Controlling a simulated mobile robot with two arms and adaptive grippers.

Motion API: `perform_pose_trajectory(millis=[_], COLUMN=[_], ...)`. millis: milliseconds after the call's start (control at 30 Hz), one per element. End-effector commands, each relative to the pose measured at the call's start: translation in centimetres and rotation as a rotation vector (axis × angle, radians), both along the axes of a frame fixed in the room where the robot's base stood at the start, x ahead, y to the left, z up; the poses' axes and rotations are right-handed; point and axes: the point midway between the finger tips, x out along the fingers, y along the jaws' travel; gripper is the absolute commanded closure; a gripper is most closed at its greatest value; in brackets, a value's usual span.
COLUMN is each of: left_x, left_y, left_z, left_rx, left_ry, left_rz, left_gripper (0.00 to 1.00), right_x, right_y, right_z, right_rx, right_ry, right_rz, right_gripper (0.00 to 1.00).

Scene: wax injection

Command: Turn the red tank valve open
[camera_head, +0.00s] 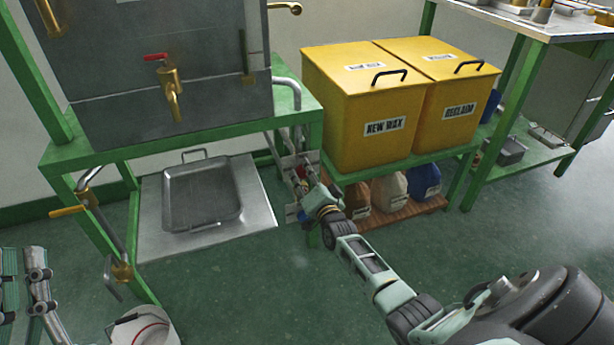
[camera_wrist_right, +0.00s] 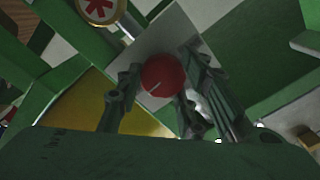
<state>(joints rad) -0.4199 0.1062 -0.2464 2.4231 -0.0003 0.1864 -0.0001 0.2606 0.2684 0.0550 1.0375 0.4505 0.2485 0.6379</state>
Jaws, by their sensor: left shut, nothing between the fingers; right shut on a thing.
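My right gripper (camera_head: 303,178) reaches in beside the green stand's right leg, below the grey tank. In the right wrist view, its fingers (camera_wrist_right: 154,98) are shut on a round red knob (camera_wrist_right: 162,75) with a pale line on its face. In the head view, the knob is mostly hidden by the gripper. A brass tap (camera_head: 172,85) with a red lever (camera_head: 156,57) sits on the front of the grey tank (camera_head: 215,105), apart from both grippers. Which red part is the tank valve, I cannot tell for certain. My left gripper (camera_head: 22,272) is shut and empty at the lower left.
The green stand (camera_head: 180,143) holds the tank, with a metal pan (camera_head: 200,195) beneath it. Yellow NEW WAX (camera_head: 362,135) and RECLAIM (camera_head: 445,120) bins stand right of my right gripper, above several jugs. The middle floor is clear.

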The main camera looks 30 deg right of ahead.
Motion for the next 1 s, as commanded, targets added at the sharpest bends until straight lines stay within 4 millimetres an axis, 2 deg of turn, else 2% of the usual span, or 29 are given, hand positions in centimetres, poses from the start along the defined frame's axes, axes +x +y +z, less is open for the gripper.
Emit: perform_pose_trajectory(millis=[33,733,767,900,1000], left_x=[-0.08,-0.42,-0.42,-0.42,-0.41], left_y=[0.0,-0.02,-0.02,-0.04,-0.04], left_z=[0.03,0.78,0.78,0.78,0.76], left_rx=[-0.002,-0.011,-0.012,-0.012,-0.012], left_ry=[-0.006,-0.041,-0.04,-0.04,-0.039], left_rz=[-0.001,-0.003,-0.004,-0.004,-0.004], left_gripper=[1.0,1.0,1.0,1.0,1.0], right_x=[-0.08,-0.13,-0.13,-0.12,-0.1], right_y=[-0.61,-0.51,-0.52,-0.46,-0.35], right_z=[0.1,-0.09,-0.09,-0.06,-0.04], right_rx=[0.016,0.084,0.084,0.082,0.081], right_ry=[-0.006,-0.019,-0.019,-0.019,-0.019], right_rz=[-0.009,-0.008,-0.008,-0.007,-0.005], right_gripper=[0.92,0.92,0.63,0.51,0.5])
